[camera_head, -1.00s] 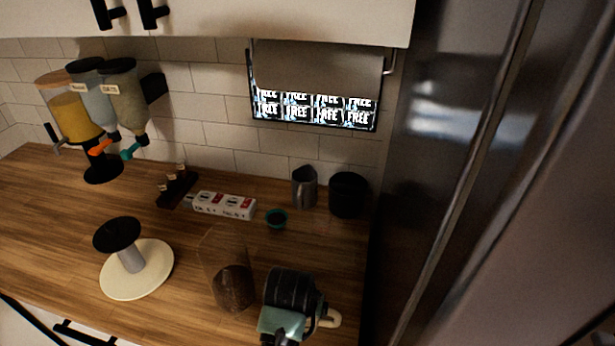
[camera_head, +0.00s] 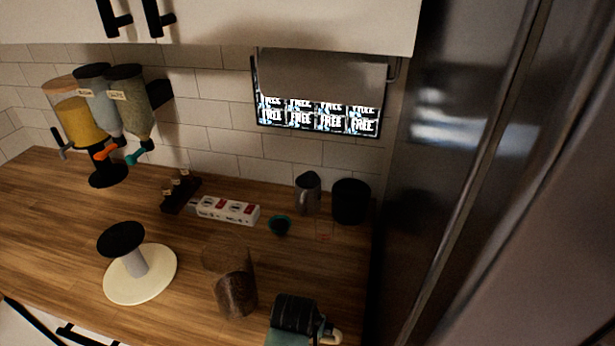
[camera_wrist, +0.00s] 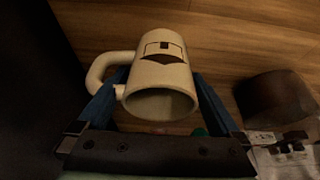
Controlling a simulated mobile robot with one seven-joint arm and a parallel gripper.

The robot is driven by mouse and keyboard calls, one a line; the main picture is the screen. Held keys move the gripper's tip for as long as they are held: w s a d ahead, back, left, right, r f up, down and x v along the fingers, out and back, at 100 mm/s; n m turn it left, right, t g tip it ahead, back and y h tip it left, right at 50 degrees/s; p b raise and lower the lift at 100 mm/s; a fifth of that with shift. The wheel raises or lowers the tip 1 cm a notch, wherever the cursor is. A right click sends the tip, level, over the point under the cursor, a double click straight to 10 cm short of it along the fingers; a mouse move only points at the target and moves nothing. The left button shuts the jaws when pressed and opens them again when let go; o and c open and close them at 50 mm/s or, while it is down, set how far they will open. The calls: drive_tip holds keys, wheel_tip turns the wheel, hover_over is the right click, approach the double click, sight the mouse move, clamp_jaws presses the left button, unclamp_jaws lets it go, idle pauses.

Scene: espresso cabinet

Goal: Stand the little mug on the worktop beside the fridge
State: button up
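The little mug is cream with a dark printed mark and a side handle. In the wrist view the mug (camera_wrist: 163,75) sits between the blue fingers of my gripper (camera_wrist: 161,82), which touch it on both sides. Its open mouth faces the wrist camera and its handle points left. In the head view my gripper (camera_head: 300,325) is at the bottom edge, over the front of the wooden worktop (camera_head: 190,260). There only the mug's cream handle (camera_head: 331,337) shows. The dark metal fridge (camera_head: 470,140) stands to the right. The mug's clearance above the worktop cannot be told.
Behind are a teal-rimmed cup (camera_head: 279,227), a grey pitcher (camera_head: 307,192), a black canister (camera_head: 350,201) and a white box (camera_head: 227,210). A round cream stand (camera_head: 140,283) is at left. Worktop beside the fridge looks mostly clear.

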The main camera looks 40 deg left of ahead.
drive_tip(key=v, duration=1.2)
drive_tip(key=shift+r, duration=0.15)
idle(0.3)
